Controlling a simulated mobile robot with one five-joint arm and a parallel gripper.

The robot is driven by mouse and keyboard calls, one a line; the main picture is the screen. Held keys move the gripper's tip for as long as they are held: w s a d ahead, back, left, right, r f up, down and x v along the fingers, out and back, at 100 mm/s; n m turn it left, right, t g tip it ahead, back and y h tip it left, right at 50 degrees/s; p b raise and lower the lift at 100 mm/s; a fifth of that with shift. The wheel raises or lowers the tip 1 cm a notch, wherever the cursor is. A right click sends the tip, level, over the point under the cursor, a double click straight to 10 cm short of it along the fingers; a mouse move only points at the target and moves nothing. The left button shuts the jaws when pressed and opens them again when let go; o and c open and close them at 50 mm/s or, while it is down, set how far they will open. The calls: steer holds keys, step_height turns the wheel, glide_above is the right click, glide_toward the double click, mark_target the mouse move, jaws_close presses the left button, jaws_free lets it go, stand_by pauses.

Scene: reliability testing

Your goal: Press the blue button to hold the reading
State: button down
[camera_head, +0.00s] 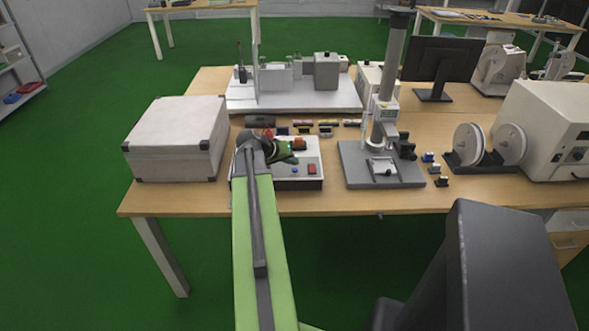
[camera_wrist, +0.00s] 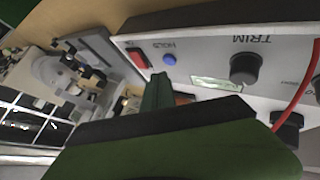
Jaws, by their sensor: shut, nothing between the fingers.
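The blue button (camera_wrist: 169,59) sits on the pale panel of a small instrument (camera_wrist: 203,50), beside the printed word HOLD. It also shows as a small blue dot (camera_head: 295,170) in the head view. A red switch (camera_wrist: 136,58) is next to it. A lit display (camera_wrist: 217,84) and a black TRIM knob (camera_wrist: 244,68) are on the same panel. My gripper (camera_wrist: 160,78) is shut and empty, its green fingertips close to the blue button in the wrist view. A small gap shows between them; height above the panel is unclear. My gripper (camera_head: 288,150) covers part of the instrument in the head view.
A grey case (camera_head: 177,135) stands left of the instrument. A stand with a tall column (camera_head: 390,90) is to its right. Several small parts (camera_head: 325,130) lie behind it. A red cable (camera_wrist: 303,90) crosses the panel's right side.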

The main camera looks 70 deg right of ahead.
mark_target(293, 171)
steer(key=shift+f+b, duration=0.35)
steer(key=shift+f, duration=0.1)
steer(key=shift+f+b, duration=0.4)
stand_by(0.3)
steer(key=shift+r+p, duration=0.9)
step_height(293, 171, up, 6)
steer(key=p, duration=0.6)
